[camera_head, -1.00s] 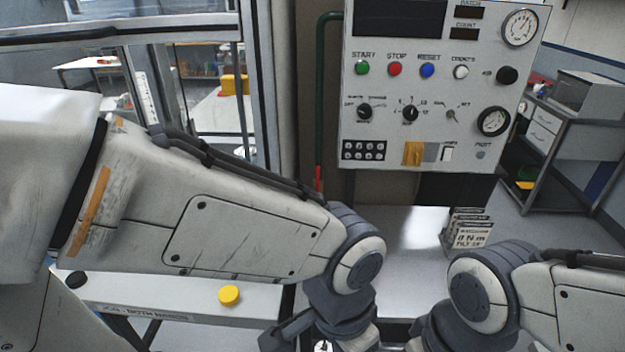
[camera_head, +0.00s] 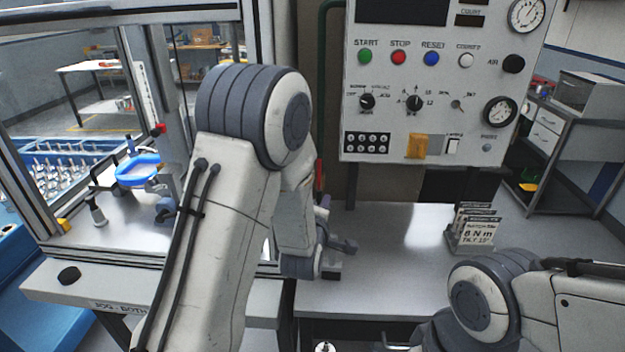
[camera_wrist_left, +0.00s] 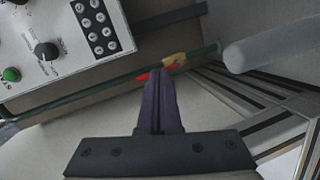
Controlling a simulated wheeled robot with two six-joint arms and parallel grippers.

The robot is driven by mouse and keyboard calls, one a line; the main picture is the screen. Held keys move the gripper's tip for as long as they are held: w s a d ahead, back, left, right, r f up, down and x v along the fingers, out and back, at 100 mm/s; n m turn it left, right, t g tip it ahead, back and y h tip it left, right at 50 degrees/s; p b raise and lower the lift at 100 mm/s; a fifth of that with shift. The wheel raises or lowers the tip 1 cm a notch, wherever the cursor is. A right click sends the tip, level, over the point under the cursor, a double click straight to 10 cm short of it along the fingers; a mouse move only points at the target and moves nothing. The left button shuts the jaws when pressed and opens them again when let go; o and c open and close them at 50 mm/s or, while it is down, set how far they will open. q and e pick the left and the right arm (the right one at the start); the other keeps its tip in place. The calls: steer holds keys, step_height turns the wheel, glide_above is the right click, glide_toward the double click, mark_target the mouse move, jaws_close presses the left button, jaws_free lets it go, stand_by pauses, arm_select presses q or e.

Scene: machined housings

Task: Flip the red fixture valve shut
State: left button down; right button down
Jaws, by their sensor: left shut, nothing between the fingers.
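The red valve handle (camera_head: 319,175) shows in the head view beside the lower left edge of the control panel, partly hidden by my left arm. In the left wrist view the red handle (camera_wrist_left: 146,75) lies roughly along a green pipe, with a brass-coloured valve body (camera_wrist_left: 174,60) at its right. My left gripper (camera_head: 324,204) is just below the handle in the head view. In the wrist view its dark purple fingers (camera_wrist_left: 158,75) are together and empty, with the tips overlapping the handle. I cannot tell whether they touch. My right gripper is out of view.
The control panel (camera_head: 430,95) with buttons, knobs and gauges hangs close to the right of the valve. A light bench (camera_head: 400,280) lies below, with a stand of cards (camera_head: 472,230). A glazed enclosure frame (camera_head: 257,60) stands to the left.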

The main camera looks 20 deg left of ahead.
mark_target(319, 175)
arm_select(q)
steer(key=a+n, duration=0.1)
steer(key=a+n+t+y, duration=0.1)
steer(key=a, duration=0.1)
steer(key=a+n+t+y, duration=0.1)
steer(key=a, duration=0.1)
steer(key=shift+w+r, duration=0.1)
steer(key=shift+r, duration=0.3)
steer(key=shift+w, duration=0.1)
steer(key=p+x, duration=0.3)
steer(key=x, duration=0.7)
steer(key=shift+p, duration=0.4)
steer(key=shift+a, duration=0.1)
